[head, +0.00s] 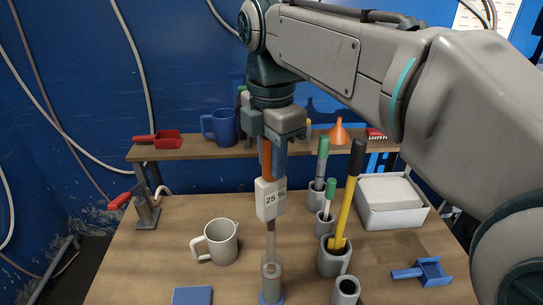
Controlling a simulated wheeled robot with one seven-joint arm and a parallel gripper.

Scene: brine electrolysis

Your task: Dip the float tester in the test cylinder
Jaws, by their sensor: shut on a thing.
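My gripper (272,143) is shut on the float tester (270,195), which hangs upright below it. The test cylinder (271,284), grey and clear-looking with a blue foot, stands on the table directly under the tester. The stem's lower end meets the cylinder's top in this view. I cannot tell whether its tip is inside or just above or in front of it.
A grey jug (217,242) stands left of the cylinder and a blue pad (192,296) lies near the front. Right are grey holders (333,262) with green-capped and yellow-handled tools, a white box (389,202) and a blue scoop (424,272). A shelf (185,151) runs behind.

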